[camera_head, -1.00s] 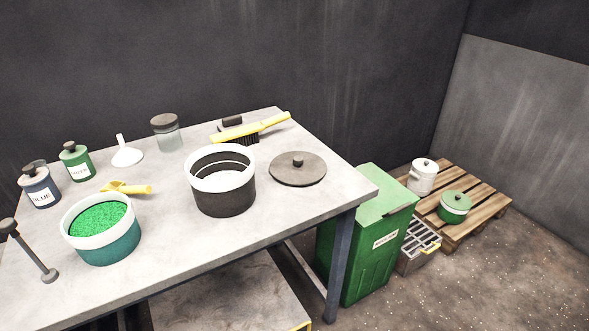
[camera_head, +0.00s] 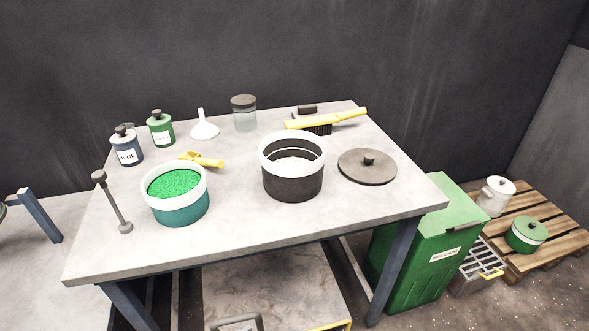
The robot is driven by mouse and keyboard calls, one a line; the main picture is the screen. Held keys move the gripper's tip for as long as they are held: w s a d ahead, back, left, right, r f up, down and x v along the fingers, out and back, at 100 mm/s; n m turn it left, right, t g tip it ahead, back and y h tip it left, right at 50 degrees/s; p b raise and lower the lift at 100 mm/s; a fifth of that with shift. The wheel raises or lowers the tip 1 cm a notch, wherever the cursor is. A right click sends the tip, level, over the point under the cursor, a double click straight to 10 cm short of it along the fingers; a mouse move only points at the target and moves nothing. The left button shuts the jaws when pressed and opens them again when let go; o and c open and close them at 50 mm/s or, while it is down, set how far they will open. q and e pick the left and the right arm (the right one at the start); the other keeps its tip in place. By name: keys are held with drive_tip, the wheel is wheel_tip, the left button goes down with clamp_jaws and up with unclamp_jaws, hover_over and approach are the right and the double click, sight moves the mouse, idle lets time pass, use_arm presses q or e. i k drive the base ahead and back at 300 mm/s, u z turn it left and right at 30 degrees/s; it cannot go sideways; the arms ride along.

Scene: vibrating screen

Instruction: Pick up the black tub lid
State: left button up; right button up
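The black tub lid (camera_head: 362,172) is a dark grey-brown disc with a small black knob. It lies flat on the right part of the grey table (camera_head: 240,238), knob up. The black tub (camera_head: 292,183) stands just left of it, open, with a white rim and pale contents. The lid is clear of the tub and nothing covers it. Neither of my grippers shows in the head view.
A teal tub of green granules (camera_head: 177,212), yellow scoop (camera_head: 203,160), funnel (camera_head: 204,128), jars (camera_head: 244,115), plunger-like tool (camera_head: 113,205) and yellow-handled brush (camera_head: 322,122) share the table. A green bin (camera_head: 428,250) stands by its right edge. A pallet (camera_head: 550,240) holds two pots.

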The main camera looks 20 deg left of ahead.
sight(367, 167)
drive_tip(key=z, duration=2)
drive_tip(key=i, duration=0.9)
drive_tip(key=u, duration=2.9)
